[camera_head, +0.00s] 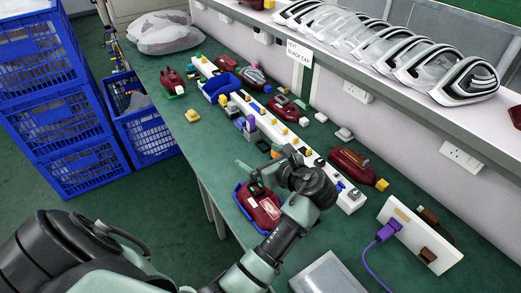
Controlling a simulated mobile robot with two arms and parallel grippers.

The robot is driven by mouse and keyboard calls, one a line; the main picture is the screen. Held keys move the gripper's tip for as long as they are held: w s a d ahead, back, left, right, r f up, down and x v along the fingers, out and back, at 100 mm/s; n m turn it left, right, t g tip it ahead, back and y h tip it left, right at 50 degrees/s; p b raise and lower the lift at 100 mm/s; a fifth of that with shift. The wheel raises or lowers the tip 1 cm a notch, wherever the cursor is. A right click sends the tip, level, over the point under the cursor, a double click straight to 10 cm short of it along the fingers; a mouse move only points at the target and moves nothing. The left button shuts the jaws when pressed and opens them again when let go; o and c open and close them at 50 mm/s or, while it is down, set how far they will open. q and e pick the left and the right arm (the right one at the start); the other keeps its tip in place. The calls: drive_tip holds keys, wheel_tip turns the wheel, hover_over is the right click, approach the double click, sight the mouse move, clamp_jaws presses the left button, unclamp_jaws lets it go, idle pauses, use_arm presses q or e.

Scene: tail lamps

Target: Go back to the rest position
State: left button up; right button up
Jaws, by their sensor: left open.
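My left gripper (258,165) hangs over the green workbench (160,85), near its front edge. Its jaws are apart, and I see nothing between them. Just below it in the picture, a dark red tail lamp (262,207) lies at a blue tray or holder (243,208); my wrist partly hides the area beside it. The gripper appears to be above the lamp, but I cannot tell the exact gap. My right gripper is not in view.
A long white fixture strip (305,152) with yellow and blue parts runs along the bench. More red lamps (350,165) lie around it. A white socket box (420,235) with a purple plug (387,231) stands right. Blue crates (75,130) stand left. Clear lamp covers (400,55) line the shelf.

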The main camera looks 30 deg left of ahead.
use_arm(q)
drive_tip(key=shift+r, duration=1.25)
